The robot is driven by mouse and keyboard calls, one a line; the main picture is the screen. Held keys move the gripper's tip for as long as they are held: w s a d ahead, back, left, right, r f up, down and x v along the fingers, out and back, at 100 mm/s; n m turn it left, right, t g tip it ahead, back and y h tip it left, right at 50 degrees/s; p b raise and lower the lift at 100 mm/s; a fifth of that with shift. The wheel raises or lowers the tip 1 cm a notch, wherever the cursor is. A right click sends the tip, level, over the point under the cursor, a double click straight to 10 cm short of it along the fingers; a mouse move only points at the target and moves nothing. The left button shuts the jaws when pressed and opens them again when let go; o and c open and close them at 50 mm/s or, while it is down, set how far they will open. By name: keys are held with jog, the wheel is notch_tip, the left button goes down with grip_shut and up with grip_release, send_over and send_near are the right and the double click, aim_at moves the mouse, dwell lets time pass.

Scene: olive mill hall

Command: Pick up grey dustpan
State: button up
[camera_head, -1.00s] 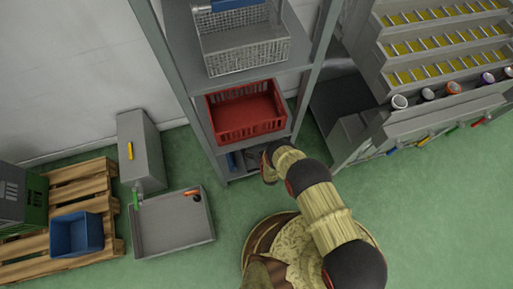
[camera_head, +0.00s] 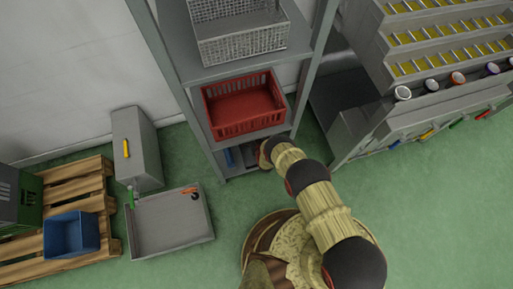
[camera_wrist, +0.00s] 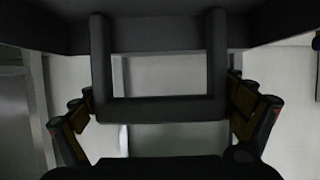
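A dark grey squared loop (camera_wrist: 160,110) fills the middle of the wrist view. It looks like part of the grey dustpan, but the whole outline does not show. My gripper (camera_wrist: 162,92) has its two fingers wide apart, one on each side of this loop. The ochre pads are close to its outer sides; I cannot tell whether they touch it. In the head view my arm reaches to the lowest level of the grey shelf rack (camera_head: 178,72), and the fingers are hidden there.
A red crate (camera_head: 244,128) and a wire basket (camera_head: 242,45) stand on the shelves above. A blue item (camera_head: 229,157) lies on the lowest shelf. A grey tray (camera_head: 165,240), a pallet (camera_head: 95,178) and a blue bin (camera_head: 70,234) are at left. A machine (camera_head: 430,110) stands at right.

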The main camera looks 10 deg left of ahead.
jog(key=c, duration=1.5)
